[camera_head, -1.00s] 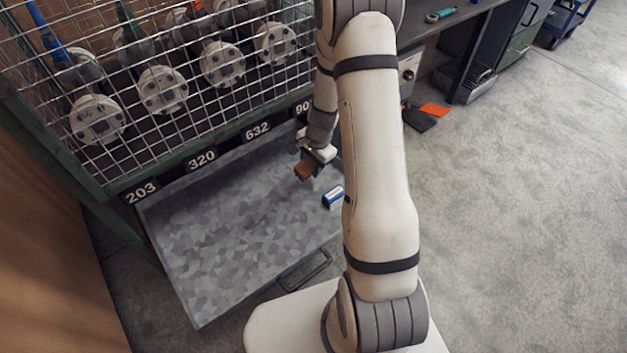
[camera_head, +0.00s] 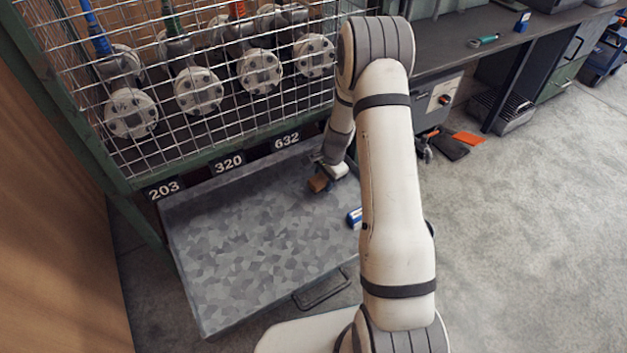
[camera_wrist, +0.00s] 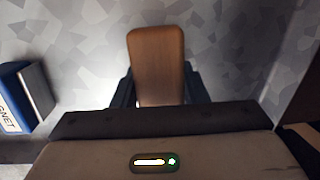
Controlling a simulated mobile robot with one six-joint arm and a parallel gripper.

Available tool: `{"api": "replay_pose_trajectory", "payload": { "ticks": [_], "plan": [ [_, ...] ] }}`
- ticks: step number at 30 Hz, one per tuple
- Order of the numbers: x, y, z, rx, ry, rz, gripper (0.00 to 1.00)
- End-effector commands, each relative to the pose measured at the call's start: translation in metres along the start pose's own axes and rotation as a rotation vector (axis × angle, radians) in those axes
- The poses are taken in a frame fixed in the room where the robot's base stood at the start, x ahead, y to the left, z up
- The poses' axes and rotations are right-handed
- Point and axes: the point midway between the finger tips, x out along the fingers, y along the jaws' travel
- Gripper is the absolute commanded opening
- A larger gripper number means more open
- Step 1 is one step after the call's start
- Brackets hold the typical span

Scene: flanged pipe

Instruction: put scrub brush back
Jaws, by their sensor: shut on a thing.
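The scrub brush shows as a brown wooden block (camera_wrist: 156,62) in the wrist view, standing out between the dark fingers of my gripper (camera_wrist: 158,88). My gripper is shut on it. In the head view the brown block (camera_head: 318,183) and my gripper (camera_head: 328,176) are over the right back part of the grey speckled drawer tray (camera_head: 250,250). The bristles are hidden. I cannot tell whether the brush touches the tray floor.
A blue and white block (camera_head: 354,217) lies in the tray, partly behind my arm; it also shows in the wrist view (camera_wrist: 14,100). A wire cage (camera_head: 215,110) with flanged pipes stands behind the tray. The tray's left half is clear.

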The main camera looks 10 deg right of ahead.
Motion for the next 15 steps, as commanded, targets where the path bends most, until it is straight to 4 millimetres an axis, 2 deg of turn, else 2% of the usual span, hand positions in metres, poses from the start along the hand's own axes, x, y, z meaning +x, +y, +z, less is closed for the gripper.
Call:
{"api": "replay_pose_trajectory", "payload": {
  "ticks": [15],
  "plan": [
    [0.011,0.002,-0.002,0.000,0.001,-0.001,0.07]
  ]
}}
